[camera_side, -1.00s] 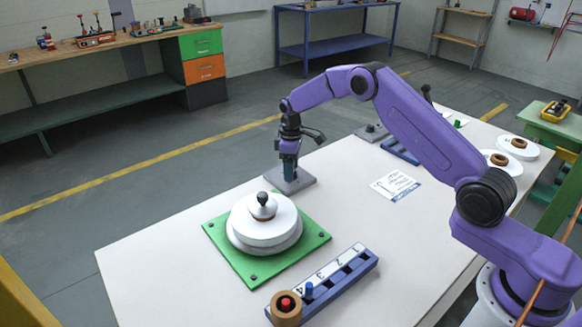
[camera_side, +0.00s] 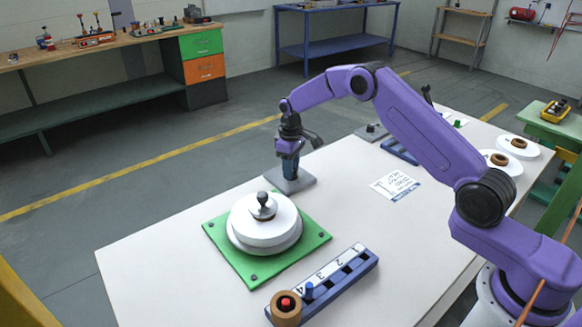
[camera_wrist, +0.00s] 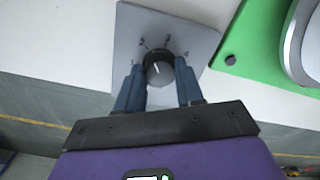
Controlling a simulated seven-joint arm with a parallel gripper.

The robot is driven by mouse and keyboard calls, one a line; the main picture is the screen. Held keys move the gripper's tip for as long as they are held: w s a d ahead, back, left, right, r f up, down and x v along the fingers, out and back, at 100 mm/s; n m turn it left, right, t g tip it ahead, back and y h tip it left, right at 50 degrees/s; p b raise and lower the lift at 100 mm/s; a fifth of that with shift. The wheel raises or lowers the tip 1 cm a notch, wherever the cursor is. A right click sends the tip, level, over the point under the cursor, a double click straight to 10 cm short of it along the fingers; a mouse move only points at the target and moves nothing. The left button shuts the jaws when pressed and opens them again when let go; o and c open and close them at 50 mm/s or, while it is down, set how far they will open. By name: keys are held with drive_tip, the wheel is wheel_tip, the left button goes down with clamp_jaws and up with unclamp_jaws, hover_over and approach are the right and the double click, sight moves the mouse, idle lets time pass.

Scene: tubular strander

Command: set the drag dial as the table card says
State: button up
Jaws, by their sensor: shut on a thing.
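The drag dial is a black knob (camera_wrist: 158,67) on a grey plate (camera_wrist: 190,37), with numbers around it; a 4 shows at its right and a 1 at its left. A pale pointer line on the knob can be seen, but the number it marks is hard to tell. My gripper (camera_wrist: 158,88) is shut on the knob, one blue finger on each side. In the side view my gripper (camera_side: 289,172) stands over the grey plate (camera_side: 300,182) and hides the knob. The table card (camera_side: 396,185) lies flat to the right; its writing is too small to read.
A green plate (camera_side: 222,246) with a stacked white spool (camera_side: 262,222) stands in front of the dial. A blue numbered rack (camera_side: 352,279) with a wooden ring (camera_side: 286,312) is at the front. White discs (camera_side: 518,147) lie at the far right.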

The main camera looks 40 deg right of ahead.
drive_tip(key=m, duration=0.7)
idle(0.5)
drive_tip(key=o, duration=1)
drive_tip(key=shift+o, duration=0.2)
drive_tip(key=shift+r, duration=0.1)
wheel_tip(320, 180, up, 17)
drive_tip(key=shift+r, duration=0.2)
